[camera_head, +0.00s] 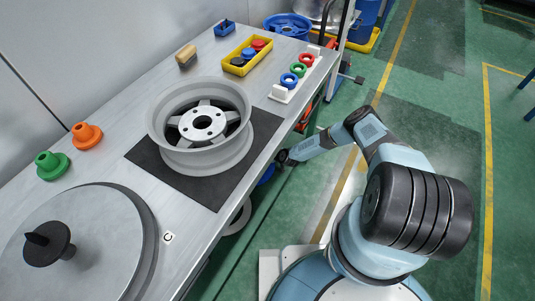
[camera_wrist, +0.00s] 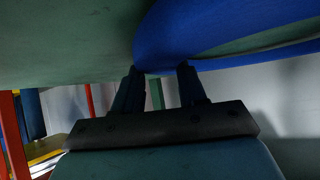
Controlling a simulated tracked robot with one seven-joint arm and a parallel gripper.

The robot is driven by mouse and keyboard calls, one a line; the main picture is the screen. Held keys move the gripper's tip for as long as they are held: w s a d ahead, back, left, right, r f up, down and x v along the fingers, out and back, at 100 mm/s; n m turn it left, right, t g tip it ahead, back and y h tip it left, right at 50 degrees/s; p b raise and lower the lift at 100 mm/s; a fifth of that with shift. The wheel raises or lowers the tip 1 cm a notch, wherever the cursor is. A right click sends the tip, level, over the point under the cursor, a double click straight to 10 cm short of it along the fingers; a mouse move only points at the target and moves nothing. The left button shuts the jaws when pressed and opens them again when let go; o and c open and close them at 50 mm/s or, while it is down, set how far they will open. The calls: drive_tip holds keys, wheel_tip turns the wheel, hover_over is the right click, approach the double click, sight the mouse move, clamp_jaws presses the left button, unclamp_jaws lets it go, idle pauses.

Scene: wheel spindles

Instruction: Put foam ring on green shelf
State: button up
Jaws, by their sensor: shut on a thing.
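A blue ring, which looks like the foam ring (camera_wrist: 225,25), fills the top of the wrist view, cut off by the frame. A small blue part of it (camera_head: 266,175) shows below the table's edge in the head view. My gripper (camera_wrist: 160,75) is shut on its near rim, with one finger each side; in the head view my gripper (camera_head: 284,158) is at the table's edge, partly hidden. A green surface, seemingly the green shelf (camera_wrist: 65,40), lies behind the ring. I cannot tell whether they touch.
The metal table (camera_head: 185,245) overhangs this space. On it are a wheel rim (camera_head: 160,125) on a black mat (camera_head: 215,190), a large round disc (camera_head: 90,260) and a yellow tray (camera_head: 233,70). A pale ring (camera_head: 238,219) shows below the table's edge.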

drive_tip(key=shift+f, duration=0.2)
drive_tip(key=o, duration=1.1)
drive_tip(key=v, duration=1.2)
